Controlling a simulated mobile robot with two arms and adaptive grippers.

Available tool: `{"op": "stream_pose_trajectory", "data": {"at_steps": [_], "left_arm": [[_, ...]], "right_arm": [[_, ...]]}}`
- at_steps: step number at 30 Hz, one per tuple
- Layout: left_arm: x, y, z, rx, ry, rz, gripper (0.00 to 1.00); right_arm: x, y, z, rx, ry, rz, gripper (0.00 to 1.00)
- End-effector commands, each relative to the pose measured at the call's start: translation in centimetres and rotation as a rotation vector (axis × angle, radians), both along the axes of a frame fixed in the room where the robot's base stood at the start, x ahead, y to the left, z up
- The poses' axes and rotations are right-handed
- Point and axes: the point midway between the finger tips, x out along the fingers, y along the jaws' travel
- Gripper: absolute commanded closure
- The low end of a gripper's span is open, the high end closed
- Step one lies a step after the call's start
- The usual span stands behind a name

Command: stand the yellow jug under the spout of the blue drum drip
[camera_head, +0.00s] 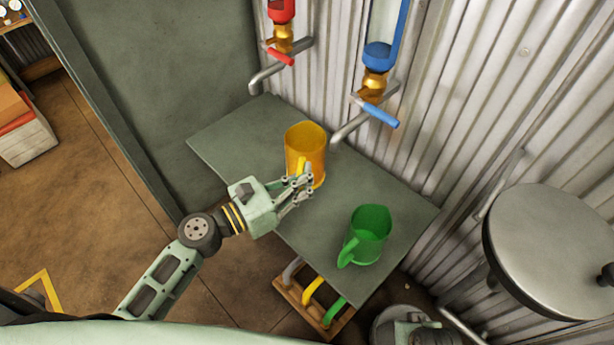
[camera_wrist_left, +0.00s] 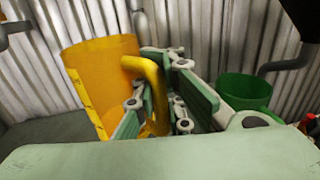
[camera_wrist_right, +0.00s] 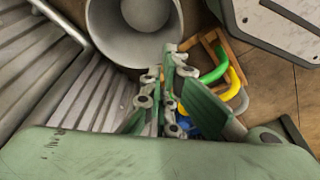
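The yellow jug (camera_head: 305,140) is on the grey bench near its back edge. It also shows in the left wrist view (camera_wrist_left: 95,75), where it leans in the picture. My left gripper (camera_head: 303,185) is at the jug's handle (camera_wrist_left: 155,90), its fingers close on either side of it. Whether the jug touches the bench is hard to tell. The blue drum (camera_head: 378,55) hangs on the wall with a brass tap, a blue lever (camera_head: 376,111) and a grey spout (camera_head: 348,128), just right of the jug. My right gripper (camera_wrist_right: 170,65) looks shut and empty.
A green jug (camera_head: 370,232) stands at the bench's front right. A red drum (camera_head: 281,12) with its own spout (camera_head: 265,80) is at the left. A rack of coloured hooks (camera_head: 313,295) is below the bench, and a round metal top (camera_head: 555,250) at the right.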

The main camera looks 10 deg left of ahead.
Motion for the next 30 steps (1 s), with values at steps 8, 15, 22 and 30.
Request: {"op": "stream_pose_trajectory", "data": {"at_steps": [8,15,22,30], "left_arm": [[0.0,0.0,-0.2,-0.001,-0.001,0.0,1.0],[0.0,0.0,-0.4,-0.001,-0.001,0.0,1.0],[0.0,0.0,-0.5,-0.001,-0.001,0.0,1.0],[0.0,0.0,-0.5,-0.001,-0.001,0.0,0.89]], "right_arm": [[-0.6,0.0,0.3,-0.001,0.011,-0.002,1.0],[0.0,0.0,1.0,0.001,-0.003,-0.003,1.0],[0.2,0.0,1.5,0.001,-0.005,-0.003,1.0],[0.3,-0.1,1.5,0.0,-0.008,-0.003,1.0]]}}
